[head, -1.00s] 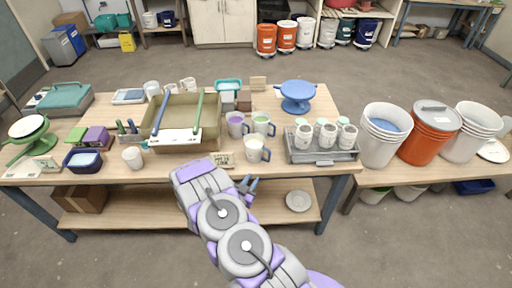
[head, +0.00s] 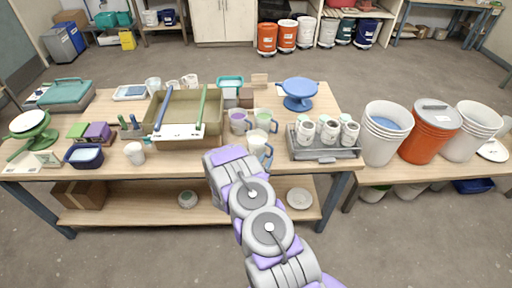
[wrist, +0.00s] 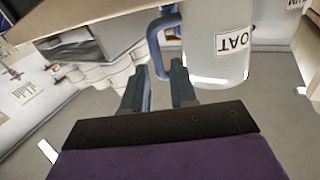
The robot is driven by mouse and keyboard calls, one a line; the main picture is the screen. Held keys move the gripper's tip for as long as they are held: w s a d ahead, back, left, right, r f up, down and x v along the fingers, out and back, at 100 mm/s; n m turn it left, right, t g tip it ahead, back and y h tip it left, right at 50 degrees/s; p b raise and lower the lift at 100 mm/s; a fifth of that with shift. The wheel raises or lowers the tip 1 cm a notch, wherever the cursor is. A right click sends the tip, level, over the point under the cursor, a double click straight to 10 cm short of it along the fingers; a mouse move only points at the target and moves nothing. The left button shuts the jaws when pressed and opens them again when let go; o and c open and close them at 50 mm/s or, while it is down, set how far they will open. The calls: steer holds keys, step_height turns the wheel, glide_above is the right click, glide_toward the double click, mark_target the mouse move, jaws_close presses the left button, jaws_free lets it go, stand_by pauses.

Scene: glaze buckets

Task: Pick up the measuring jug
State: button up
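Three measuring jugs with blue handles stand near the middle of the table. The front one (head: 257,145) is pale, and its blue handle faces right. In the wrist view this jug (wrist: 217,62) is close and appears inverted, with a label on its side. Its handle (wrist: 155,42) lies at the fingertips, roughly between them. My gripper (wrist: 157,77) is open, with a gap between its fingers; I cannot tell whether either finger touches the handle. In the head view my arm mostly hides the gripper. A purple-filled jug (head: 239,122) and a green-filled jug (head: 265,121) stand just behind.
A grey tray of several white jars (head: 327,157) stands close to the right of the front jug. A beige basin (head: 185,130) is to the left. A blue turntable (head: 299,92) stands behind, and buckets (head: 385,145) stand farther right.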

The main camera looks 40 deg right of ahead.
mark_target(271, 154)
steer(key=shift+s+x, duration=0.2)
steer(key=shift+x, duration=1.05)
steer(key=d, duration=0.1)
steer(key=w+d+b, duration=0.1)
steer(key=w+d+f, duration=0.1)
steer(key=shift+d, duration=0.2)
steer(key=shift+w+d+r, duration=0.1)
steer(key=shift+w+d, duration=0.2)
steer(key=shift+d, duration=0.1)
steer(key=shift+d, duration=0.15)
steer(key=shift+c, duration=1.4)
jaws_close()
